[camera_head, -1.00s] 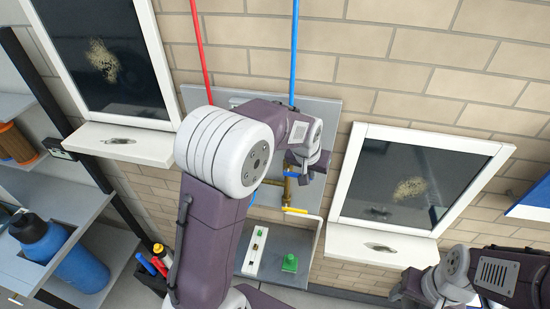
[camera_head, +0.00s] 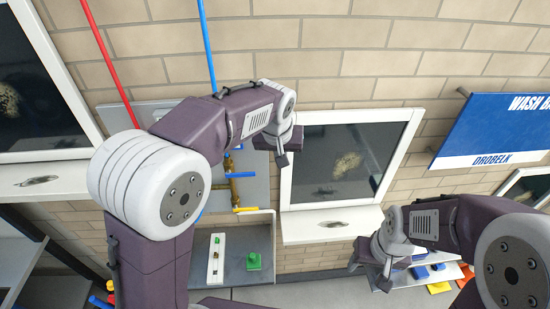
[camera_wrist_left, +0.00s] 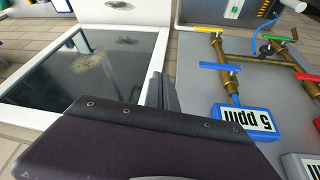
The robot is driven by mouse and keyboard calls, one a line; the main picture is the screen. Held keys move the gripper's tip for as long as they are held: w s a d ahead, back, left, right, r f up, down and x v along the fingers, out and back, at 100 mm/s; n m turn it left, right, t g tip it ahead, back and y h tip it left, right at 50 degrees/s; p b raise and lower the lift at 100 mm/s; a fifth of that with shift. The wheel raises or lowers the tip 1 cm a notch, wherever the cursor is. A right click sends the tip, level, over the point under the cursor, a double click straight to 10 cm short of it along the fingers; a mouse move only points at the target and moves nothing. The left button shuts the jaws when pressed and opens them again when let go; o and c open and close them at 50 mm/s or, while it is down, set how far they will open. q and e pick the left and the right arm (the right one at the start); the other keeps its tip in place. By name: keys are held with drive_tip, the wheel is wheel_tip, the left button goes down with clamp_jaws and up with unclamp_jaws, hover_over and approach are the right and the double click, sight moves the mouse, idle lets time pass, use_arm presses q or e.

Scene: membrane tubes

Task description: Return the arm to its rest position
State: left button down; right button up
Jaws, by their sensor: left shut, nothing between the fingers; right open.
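My left arm comes in from the left in the head view and bends right across the wall panel. Its gripper (camera_head: 282,152) is shut and empty, in front of the left edge of a white-framed dark window (camera_head: 345,165). In the left wrist view, part of my left gripper (camera_wrist_left: 168,92) shows between that window (camera_wrist_left: 85,65) and a grey panel with brass pipes. My right gripper (camera_head: 372,277) is open and empty, low in the head view, below and right of the window's white sill (camera_head: 332,224).
A brass pipe (camera_head: 233,188) with blue and yellow handles is on the grey panel beside my left arm. A blue box marked "5 ppm" (camera_wrist_left: 245,120) shows in the wrist view. A green piece (camera_head: 254,261) sits on a grey shelf (camera_head: 230,285). A blue sign (camera_head: 495,130) hangs right.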

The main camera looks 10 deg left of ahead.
use_arm(q)
drive_tip(key=shift+s+r, duration=0.1)
drive_tip(key=shift+s, duration=0.1)
drive_tip(key=shift+w, duration=0.1)
drive_tip(key=s+a+f+n+g+b, duration=0.1)
drive_tip(key=s+a+f+b, duration=0.2)
drive_tip(key=a+f+b, duration=0.45)
drive_tip(key=s+a+f+n+g+b, duration=0.15)
drive_tip(key=s+f+b, duration=0.25)
drive_tip(key=f, duration=0.6)
drive_tip(key=s+a+f+m+g+b, duration=0.1)
drive_tip(key=s+a+f+m+b, duration=0.1)
drive_tip(key=s+f, duration=0.9)
drive_tip(key=shift+s+f+m, duration=0.35)
drive_tip(key=shift+s+f, duration=0.05)
drive_tip(key=shift+s, duration=0.7)
